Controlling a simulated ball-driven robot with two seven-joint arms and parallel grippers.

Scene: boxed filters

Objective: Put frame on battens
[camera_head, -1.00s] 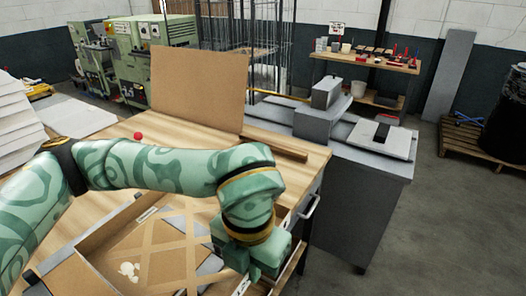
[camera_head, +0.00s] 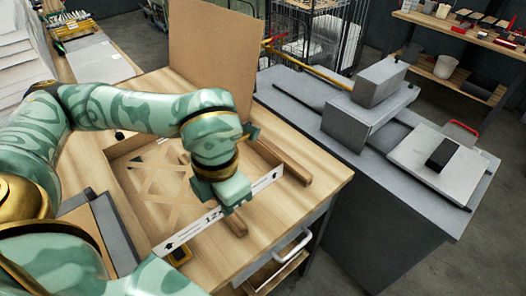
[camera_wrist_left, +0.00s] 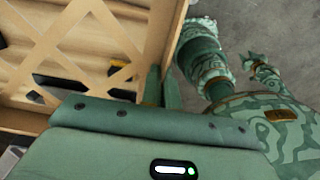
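The frame is a shallow cardboard tray with a lattice of strips (camera_head: 128,168) and a white printed label along its near wall. My left gripper (camera_head: 232,208) is at that near wall. In the left wrist view its fingers (camera_wrist_left: 162,90) stand close together on both sides of the frame's wall (camera_wrist_left: 165,35) and appear shut on it. One wooden batten (camera_head: 296,170) sticks out past the frame's right end. Another batten (camera_head: 237,226) shows below the gripper, partly hidden. I cannot tell whether the frame touches the battens.
A brown cardboard sheet (camera_head: 212,55) stands upright at the back of the wooden table (camera_head: 258,240). A grey bench with a machine (camera_head: 370,110) stands to the right. A yellow and black object (camera_head: 180,256) lies near the table's front. An open drawer (camera_head: 285,265) juts out below.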

